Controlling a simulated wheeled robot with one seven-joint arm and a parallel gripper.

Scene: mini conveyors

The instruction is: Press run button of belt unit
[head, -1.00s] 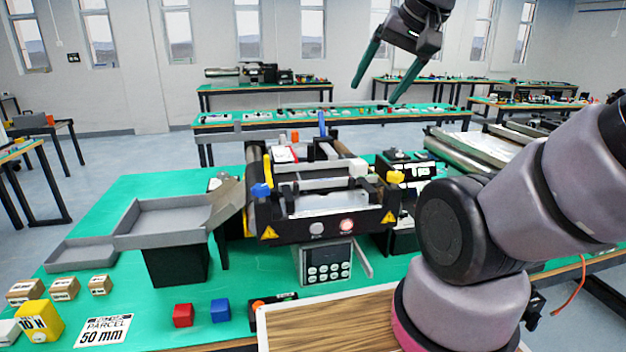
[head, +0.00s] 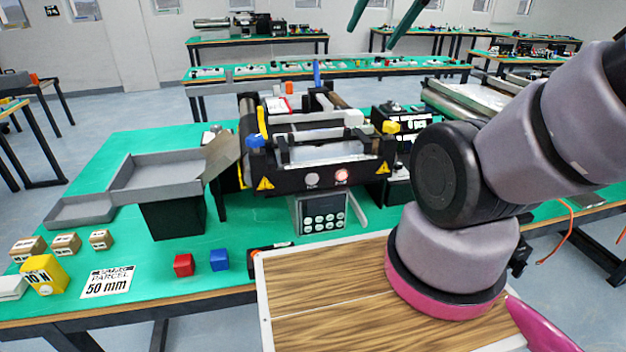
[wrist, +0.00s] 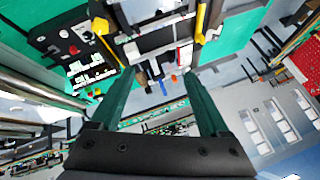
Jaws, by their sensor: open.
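The belt unit (head: 270,178) stands on the green table, a black-framed mini conveyor with yellow warning triangles. Its front face has a pale round button (head: 311,180) and a reddish, lit-looking round button (head: 342,176); labels are too small to read. A grey keypad (head: 323,213) with several pale keys sits below. My gripper (head: 370,38) is open and empty, high above and behind the unit, mostly cut off by the top edge. In the wrist view my gripper (wrist: 158,76) shows its two green fingers apart, with the unit (wrist: 155,42) beyond them.
A black control box (head: 400,165) stands right of the unit; the wrist view shows a red knob (wrist: 73,50) on it. Grey trays (head: 160,173) lie left. A red cube (head: 184,265), blue cube (head: 219,260) and yellow block (head: 44,275) sit in front.

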